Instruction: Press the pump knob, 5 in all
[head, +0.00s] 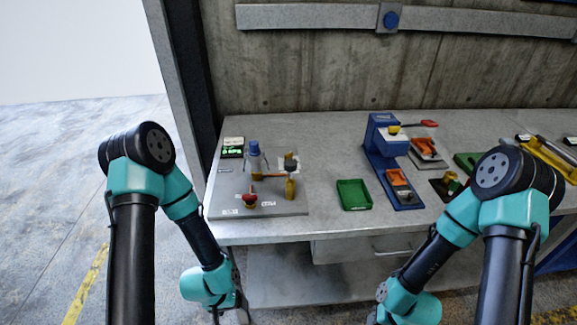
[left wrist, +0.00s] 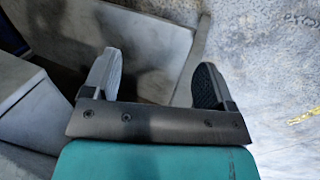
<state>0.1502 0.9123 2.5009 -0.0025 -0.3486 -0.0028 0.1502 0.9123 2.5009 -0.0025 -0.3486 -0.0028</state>
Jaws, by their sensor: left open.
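A grey base plate (head: 285,207) on the left of the bench carries the pump-like set: a clear vessel with a blue cap (head: 253,148), an orange-brown bar, a brass post (head: 290,188) and a red knob (head: 250,199) near the front. I cannot tell for sure which part is the pump knob.
A green tray (head: 354,195) sits right of the plate. A blue press-like machine (head: 385,150) stands beyond it, with a red-handled part beside it. A drawer (head: 370,247) is under the bench top.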

